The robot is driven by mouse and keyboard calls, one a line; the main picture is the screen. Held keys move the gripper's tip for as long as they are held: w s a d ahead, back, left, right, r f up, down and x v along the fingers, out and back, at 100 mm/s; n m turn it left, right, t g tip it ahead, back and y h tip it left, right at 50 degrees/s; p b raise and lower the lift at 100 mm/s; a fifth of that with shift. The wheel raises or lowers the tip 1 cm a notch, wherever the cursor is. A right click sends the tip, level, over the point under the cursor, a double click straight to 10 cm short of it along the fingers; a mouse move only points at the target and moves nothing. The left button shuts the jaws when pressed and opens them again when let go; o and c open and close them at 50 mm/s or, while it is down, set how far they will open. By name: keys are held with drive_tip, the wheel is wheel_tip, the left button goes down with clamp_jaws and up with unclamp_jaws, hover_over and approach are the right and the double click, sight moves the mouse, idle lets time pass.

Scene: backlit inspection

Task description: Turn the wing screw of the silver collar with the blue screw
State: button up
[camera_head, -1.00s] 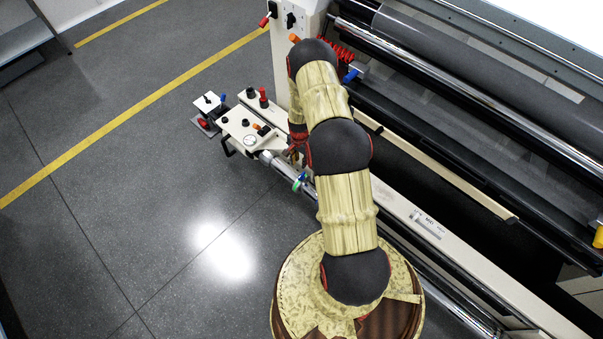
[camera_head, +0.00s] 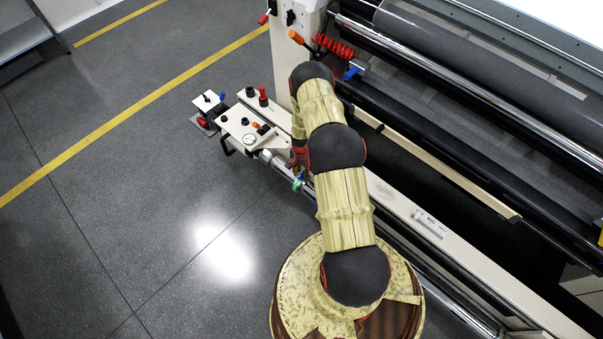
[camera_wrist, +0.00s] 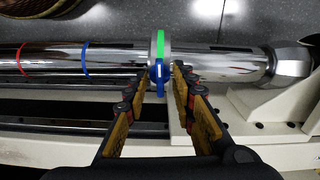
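In the wrist view, a silver collar (camera_wrist: 153,50) with a green mark sits around a chrome bar (camera_wrist: 115,60). Its blue wing screw (camera_wrist: 160,72) faces my gripper. My gripper (camera_wrist: 161,78) is open, with one finger on each side of the blue screw. A gap shows beside the screw, and I cannot tell whether either fingertip touches it. In the head view, the collar's green and blue parts (camera_head: 298,183) show small beside my arm. My gripper is mostly hidden behind my arm there.
The bar bears a red ring (camera_wrist: 22,58) and a blue ring (camera_wrist: 84,60) left of the collar, and ends in a bracket (camera_wrist: 288,64) at right. A cream panel with a gauge (camera_head: 249,139) stands near the collar. Open floor (camera_head: 150,200) lies left.

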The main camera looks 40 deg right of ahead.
drive_tip(key=shift+c, duration=0.6)
clamp_jaws()
